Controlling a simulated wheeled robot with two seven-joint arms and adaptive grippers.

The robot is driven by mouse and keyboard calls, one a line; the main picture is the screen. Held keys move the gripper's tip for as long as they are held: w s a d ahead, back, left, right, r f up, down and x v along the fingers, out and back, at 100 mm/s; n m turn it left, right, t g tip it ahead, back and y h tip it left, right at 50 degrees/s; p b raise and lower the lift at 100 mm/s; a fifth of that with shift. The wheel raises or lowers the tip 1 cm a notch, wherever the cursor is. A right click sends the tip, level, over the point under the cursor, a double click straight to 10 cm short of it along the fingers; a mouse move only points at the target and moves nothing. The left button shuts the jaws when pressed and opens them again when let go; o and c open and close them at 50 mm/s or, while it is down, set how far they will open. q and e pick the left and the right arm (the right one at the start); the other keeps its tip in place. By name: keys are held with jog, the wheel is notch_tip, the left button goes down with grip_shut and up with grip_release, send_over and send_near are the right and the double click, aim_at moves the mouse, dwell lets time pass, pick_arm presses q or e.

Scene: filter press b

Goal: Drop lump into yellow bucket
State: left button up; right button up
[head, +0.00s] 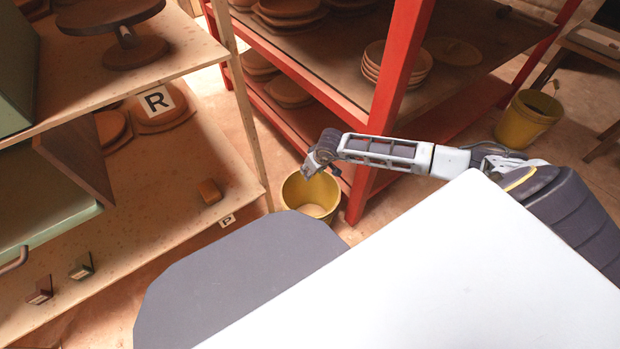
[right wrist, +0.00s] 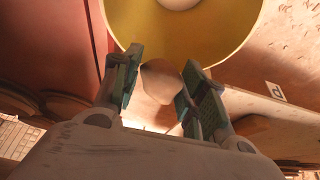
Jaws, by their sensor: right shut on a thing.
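My right gripper (head: 308,172) hangs at the near bucket in the head view, above its rim. In the right wrist view its two green-padded fingers (right wrist: 161,72) are shut on a pale beige lump (right wrist: 161,82). The lump is hard to make out in the head view. The yellow bucket (head: 292,193) stands on the floor beside the red rack's post, and something pale lies in its bottom. In the right wrist view the bucket's yellow inside (right wrist: 215,32) fills the top, beyond the fingertips. My left gripper is not in view.
The red rack (head: 398,70) with stacked round plates stands right behind the bucket, its post close to my forearm. A wooden shelf (head: 225,165) with a small brown block (head: 210,191) is at left. Another yellow bucket (head: 526,122) stands at the far right.

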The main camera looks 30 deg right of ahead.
pick_arm(q)
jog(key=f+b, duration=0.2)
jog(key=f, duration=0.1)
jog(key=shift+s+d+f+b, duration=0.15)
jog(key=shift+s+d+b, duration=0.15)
jog(key=shift+b, duration=0.1)
pick_arm(e)
notch_tip(320, 180, down, 5)
jog(key=shift+r, duration=0.15)
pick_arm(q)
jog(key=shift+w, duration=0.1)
pick_arm(e)
jog(key=o, duration=1.1)
jog(key=shift+c, duration=0.2)
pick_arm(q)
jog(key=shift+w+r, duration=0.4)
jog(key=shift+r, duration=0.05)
pick_arm(e)
jog(key=shift+o, duration=0.3)
